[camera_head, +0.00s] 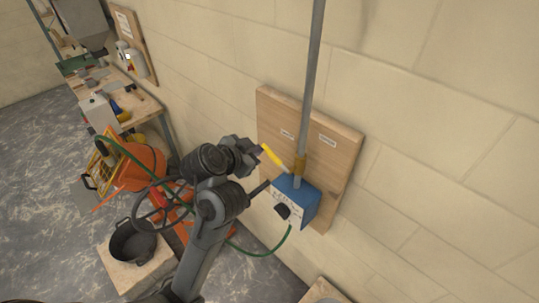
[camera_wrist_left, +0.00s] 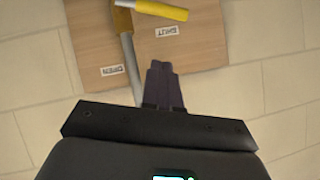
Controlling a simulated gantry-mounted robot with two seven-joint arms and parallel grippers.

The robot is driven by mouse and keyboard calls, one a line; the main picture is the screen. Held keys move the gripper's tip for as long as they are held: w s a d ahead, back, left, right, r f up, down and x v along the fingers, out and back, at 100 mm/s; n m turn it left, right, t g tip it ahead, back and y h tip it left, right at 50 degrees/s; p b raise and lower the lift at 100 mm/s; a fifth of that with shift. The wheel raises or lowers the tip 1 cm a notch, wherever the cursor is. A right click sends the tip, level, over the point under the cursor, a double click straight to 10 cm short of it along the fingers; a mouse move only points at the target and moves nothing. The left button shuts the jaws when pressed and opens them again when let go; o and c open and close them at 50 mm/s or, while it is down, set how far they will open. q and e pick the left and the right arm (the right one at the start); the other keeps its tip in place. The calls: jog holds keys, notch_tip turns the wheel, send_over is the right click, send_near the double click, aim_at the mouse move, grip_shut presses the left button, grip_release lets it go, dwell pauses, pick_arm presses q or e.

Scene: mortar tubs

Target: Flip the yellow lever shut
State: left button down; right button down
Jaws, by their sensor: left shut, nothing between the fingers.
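The yellow lever (camera_head: 272,156) is on a brass valve (camera_head: 300,164) in a grey pipe on a wooden board. In the head view it points up and left from the valve. In the left wrist view the lever (camera_wrist_left: 160,10) lies roughly across the pipe, on the side of the label that reads SHUT (camera_wrist_left: 166,31). The OPEN label (camera_wrist_left: 110,70) is across the pipe. My left gripper (camera_head: 252,150) is shut and empty, close beside the lever's free end. In the wrist view its fingertips (camera_wrist_left: 160,68) are apart from the lever. My right gripper is not in view.
A blue box (camera_head: 297,200) sits below the valve, with a green hose by it. An orange mixer drum (camera_head: 142,168) and a black tub (camera_head: 132,240) stand at left. A workbench (camera_head: 140,108) runs along the wall. The wall right of the board is clear.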

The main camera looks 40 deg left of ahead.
pick_arm(q)
jog(key=b, duration=0.4)
send_over(268, 153)
jog(key=s+d, duration=0.3)
notch_tip(268, 153, down, 5)
jog(key=shift+w+a+f+b, duration=0.15)
jog(key=shift+w+f+b, duration=0.05)
jog(key=shift+f, duration=0.3)
jog(key=shift+w+a+f+b, duration=0.15)
jog(key=shift+f, duration=0.3)
jog(key=shift+w+a+f+b, duration=0.2)
jog(key=shift+a+f+b, duration=0.2)
jog(key=shift+f, duration=0.25)
jog(key=shift+a, duration=0.1)
